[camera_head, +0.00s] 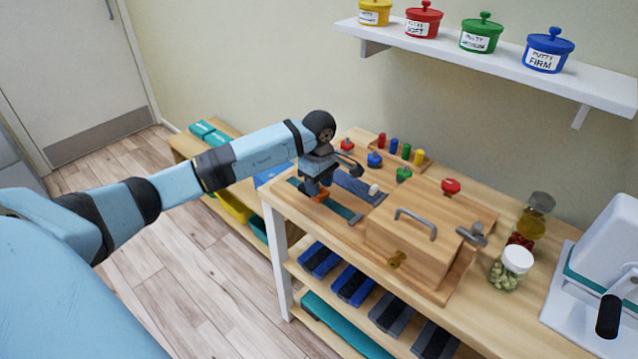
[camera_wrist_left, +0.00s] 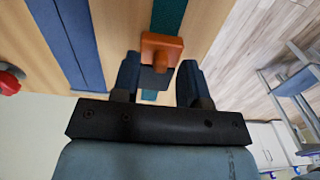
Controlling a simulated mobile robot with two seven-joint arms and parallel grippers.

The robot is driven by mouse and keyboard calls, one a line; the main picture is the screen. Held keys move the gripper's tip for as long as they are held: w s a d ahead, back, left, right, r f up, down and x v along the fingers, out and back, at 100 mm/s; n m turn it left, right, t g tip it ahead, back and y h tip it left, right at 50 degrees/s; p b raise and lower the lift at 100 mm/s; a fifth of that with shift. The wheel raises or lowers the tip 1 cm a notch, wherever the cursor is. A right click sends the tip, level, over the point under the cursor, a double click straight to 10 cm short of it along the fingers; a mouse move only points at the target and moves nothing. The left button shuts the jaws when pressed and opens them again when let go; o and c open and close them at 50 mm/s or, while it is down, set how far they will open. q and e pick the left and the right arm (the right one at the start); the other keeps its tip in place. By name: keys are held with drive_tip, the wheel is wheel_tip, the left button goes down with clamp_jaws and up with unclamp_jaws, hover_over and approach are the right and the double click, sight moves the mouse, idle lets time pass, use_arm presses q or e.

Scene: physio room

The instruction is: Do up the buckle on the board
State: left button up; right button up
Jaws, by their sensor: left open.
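The orange buckle (camera_head: 321,196) is on the teal strap (camera_head: 340,209) at the left end of the wooden board (camera_head: 375,215). In the left wrist view the orange buckle (camera_wrist_left: 162,46) lies just beyond and between the fingertips, with teal strap (camera_wrist_left: 169,14) running past it. A dark piece (camera_wrist_left: 156,79) shows between the fingers; I cannot tell what it is. My left gripper (camera_head: 318,187) is open over the buckle, and its fingers also show in the left wrist view (camera_wrist_left: 158,80). The gripper partly hides the buckle in the head view. My right gripper is not in view.
A dark blue strip (camera_head: 352,184) lies beside the teal strap. A wooden box with a grey handle (camera_head: 416,222) and latches stands to the right. Coloured knobs and pegs (camera_head: 406,151) stand behind. Jars (camera_head: 511,267) are farther right. A shelf with putty pots (camera_head: 480,52) hangs above.

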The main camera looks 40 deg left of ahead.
use_arm(q)
wheel_tip(320, 180, up, 14)
idle(0.5)
drive_tip(key=shift+f, duration=0.15)
